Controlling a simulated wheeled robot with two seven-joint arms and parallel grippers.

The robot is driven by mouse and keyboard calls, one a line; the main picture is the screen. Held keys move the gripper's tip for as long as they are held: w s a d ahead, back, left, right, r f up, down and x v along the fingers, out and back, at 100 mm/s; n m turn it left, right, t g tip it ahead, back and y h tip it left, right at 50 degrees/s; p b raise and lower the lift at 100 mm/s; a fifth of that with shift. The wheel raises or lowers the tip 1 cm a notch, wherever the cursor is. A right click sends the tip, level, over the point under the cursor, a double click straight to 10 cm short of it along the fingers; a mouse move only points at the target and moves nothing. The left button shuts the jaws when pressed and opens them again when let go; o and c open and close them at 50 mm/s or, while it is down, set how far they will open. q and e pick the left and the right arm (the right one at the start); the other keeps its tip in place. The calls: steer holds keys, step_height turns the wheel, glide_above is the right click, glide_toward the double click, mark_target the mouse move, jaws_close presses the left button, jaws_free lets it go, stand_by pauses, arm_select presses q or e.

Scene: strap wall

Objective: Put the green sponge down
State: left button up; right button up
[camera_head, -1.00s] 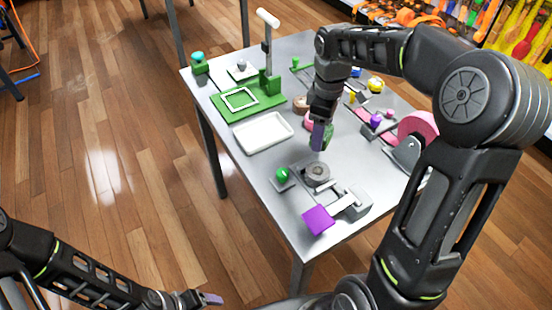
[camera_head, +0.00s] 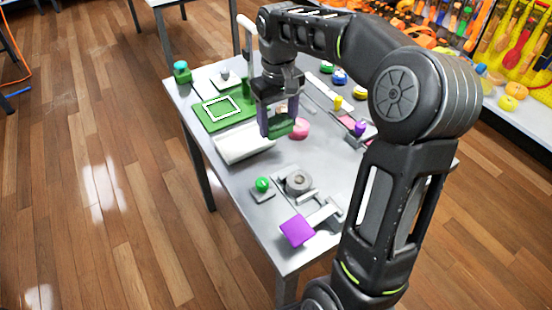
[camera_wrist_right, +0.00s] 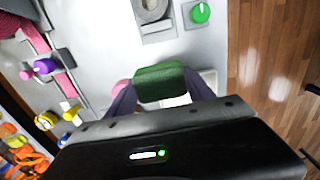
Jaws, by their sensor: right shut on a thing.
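The green sponge (camera_head: 281,127) is held between the fingers of my right gripper (camera_head: 277,120). The right wrist view also shows the sponge (camera_wrist_right: 160,82) gripped between two purple-grey fingers (camera_wrist_right: 160,95). In the head view the sponge is beside the right end of the white tray (camera_head: 240,148), near the green board. In the wrist view part of the tray (camera_wrist_right: 209,77) shows behind the sponge. I cannot tell whether the sponge touches the tray or the table. My left gripper is out of view.
The grey table (camera_head: 215,180) bears a green board with a white frame (camera_head: 221,108), a pink round thing (camera_head: 300,128), a grey ring (camera_head: 298,181), a green knob (camera_head: 263,184) and a purple plate (camera_head: 298,230). Bare table shows between the tray and the knob.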

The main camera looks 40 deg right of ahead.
steer(key=shift+f, duration=0.15)
glide_above(278, 160)
steer(key=shift+f, duration=3)
steer(key=shift+f, duration=0.1)
step_height(278, 160, down, 3)
steer(key=shift+p, duration=0.3)
steer(key=shift+f, duration=0.3)
steer(key=shift+f, duration=0.15)
steer(key=o, duration=1.2)
